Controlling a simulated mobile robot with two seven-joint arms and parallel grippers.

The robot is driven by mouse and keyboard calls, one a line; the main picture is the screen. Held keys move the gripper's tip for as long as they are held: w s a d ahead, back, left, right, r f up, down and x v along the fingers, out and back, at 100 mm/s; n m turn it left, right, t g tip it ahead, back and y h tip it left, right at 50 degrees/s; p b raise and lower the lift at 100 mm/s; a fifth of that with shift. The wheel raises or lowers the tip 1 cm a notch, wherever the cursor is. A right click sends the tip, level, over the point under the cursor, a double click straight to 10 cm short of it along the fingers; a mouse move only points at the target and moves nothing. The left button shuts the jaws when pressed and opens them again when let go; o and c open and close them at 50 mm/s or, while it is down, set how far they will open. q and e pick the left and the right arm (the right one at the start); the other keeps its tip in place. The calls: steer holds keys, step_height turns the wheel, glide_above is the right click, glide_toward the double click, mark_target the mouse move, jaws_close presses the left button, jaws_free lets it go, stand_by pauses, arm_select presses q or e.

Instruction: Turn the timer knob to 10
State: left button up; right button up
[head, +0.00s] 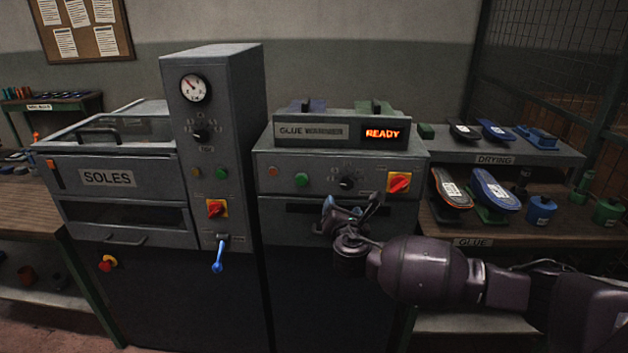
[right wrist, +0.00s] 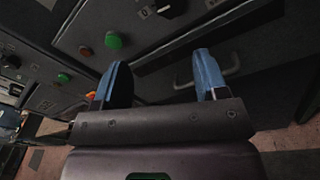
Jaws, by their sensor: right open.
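Two black dial knobs with printed marks show in the head view. One knob (head: 200,132) is on the tall grey column below the round gauge. The other knob (head: 347,183) is on the glue warmer's front panel, between a green button and a red switch. Their printing is too small to read, so I cannot tell the settings. My right gripper (head: 350,206) is open and empty in front of the glue warmer, just below its panel knob. In the right wrist view its blue fingertips (right wrist: 160,75) are apart, and the warmer's knob (right wrist: 165,8) lies beyond them. My left gripper is not in view.
The red rotary switch (head: 399,182) is right of the warmer's knob. The column has another red switch (head: 216,208) and a blue-handled lever (head: 218,256) below it. The lit display (head: 384,133) reads READY. The drying shelf (head: 560,154) holds shoe parts at the right.

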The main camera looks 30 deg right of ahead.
mark_target(347, 185)
steer(key=w+d, duration=0.2)
steer(key=w, duration=0.1)
steer(key=w+d+n+h, duration=0.1)
steer(key=w+d, duration=0.1)
steer(key=w, duration=0.1)
steer(key=w+d+n+b, duration=0.1)
steer(key=w+d, duration=0.1)
steer(key=shift+w+d+r+g+h, duration=0.3)
steer(key=shift+w+d+h, duration=0.1)
stand_by(0.3)
steer(key=c, duration=0.9)
